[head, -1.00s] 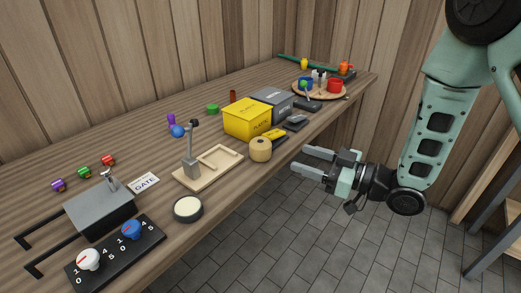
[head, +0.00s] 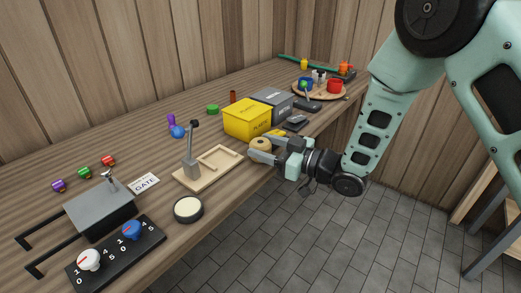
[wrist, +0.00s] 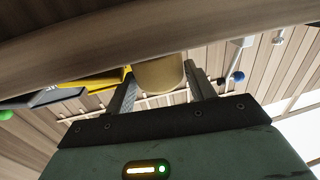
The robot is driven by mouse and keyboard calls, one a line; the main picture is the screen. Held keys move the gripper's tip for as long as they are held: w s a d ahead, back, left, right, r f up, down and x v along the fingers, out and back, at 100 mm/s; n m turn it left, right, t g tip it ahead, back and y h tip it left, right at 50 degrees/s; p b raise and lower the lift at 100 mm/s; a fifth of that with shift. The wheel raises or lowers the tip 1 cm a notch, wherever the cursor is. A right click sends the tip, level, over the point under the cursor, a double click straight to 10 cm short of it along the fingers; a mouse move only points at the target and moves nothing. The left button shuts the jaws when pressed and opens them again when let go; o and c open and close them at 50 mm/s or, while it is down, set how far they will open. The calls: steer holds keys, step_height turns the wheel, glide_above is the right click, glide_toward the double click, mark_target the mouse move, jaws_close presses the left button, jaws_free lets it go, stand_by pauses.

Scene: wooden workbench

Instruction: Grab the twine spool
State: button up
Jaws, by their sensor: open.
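The twine spool (head: 260,142) is a tan cylinder standing near the front edge of the bench, partly hidden by my gripper. My gripper (head: 262,148) is open and level at the spool, reaching in from the right over the bench edge. One finger shows in front of the spool's lower part. In the wrist view the spool (wrist: 160,74) lies between the two spread fingers of my gripper (wrist: 159,76), near their tips. I cannot tell whether either finger touches it.
A yellow box (head: 247,118) and a grey box (head: 272,102) stand behind the spool. A wooden tray (head: 208,168) with a grey post lies to its left. A yellow and black tool (head: 271,134) lies close behind it. A round black-rimmed disc (head: 188,209) sits near the front edge.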

steer(key=c, duration=0.6)
steer(key=shift+r, duration=0.1)
